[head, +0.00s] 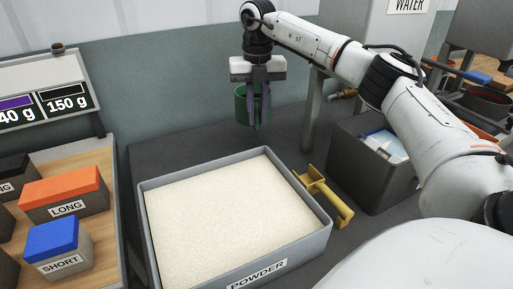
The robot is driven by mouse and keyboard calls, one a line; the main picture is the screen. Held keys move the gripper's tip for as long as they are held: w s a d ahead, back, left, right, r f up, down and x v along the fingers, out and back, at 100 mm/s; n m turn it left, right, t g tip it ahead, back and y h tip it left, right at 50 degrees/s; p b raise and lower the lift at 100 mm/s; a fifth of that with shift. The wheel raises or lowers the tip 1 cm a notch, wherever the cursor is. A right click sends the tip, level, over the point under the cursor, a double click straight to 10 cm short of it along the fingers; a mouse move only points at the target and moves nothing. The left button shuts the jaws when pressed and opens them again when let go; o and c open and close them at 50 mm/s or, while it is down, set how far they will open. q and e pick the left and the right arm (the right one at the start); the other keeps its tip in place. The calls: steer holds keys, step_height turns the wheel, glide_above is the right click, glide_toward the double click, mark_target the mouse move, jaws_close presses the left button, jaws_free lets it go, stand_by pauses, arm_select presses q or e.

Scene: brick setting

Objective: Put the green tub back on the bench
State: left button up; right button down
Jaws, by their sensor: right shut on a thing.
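The green tub (241,107) is at the top middle of the head view, in front of the wall. My right gripper (258,122) is shut on it, with fingers at the tub's right side. The tub looks upright; its inside is hidden. I cannot tell whether its bottom touches the dark bench (160,150) or hangs a little above it. My left gripper is not in view.
A grey bin of pale powder (320,238) labelled POWDER stands in front of the tub. A yellow tool (325,197) lies right of it, beside a dark bin (357,180). Labelled blocks (65,190) sit on a wooden board at left, below a display (45,100).

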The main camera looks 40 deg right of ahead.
mark_target(259, 126)
steer(key=shift+m, duration=0.3)
steer(key=f, duration=0.5)
steer(key=shift+s+d+f, duration=0.1)
steer(key=shift+d+f, duration=0.1)
steer(key=shift+d, duration=0.1)
steer(key=shift+f, duration=2.35)
steer(key=c, duration=1.7)
jaws_free()
steer(key=shift+f, duration=0.15)
step_height(259, 126, up, 12)
steer(key=shift+r, duration=0.2)
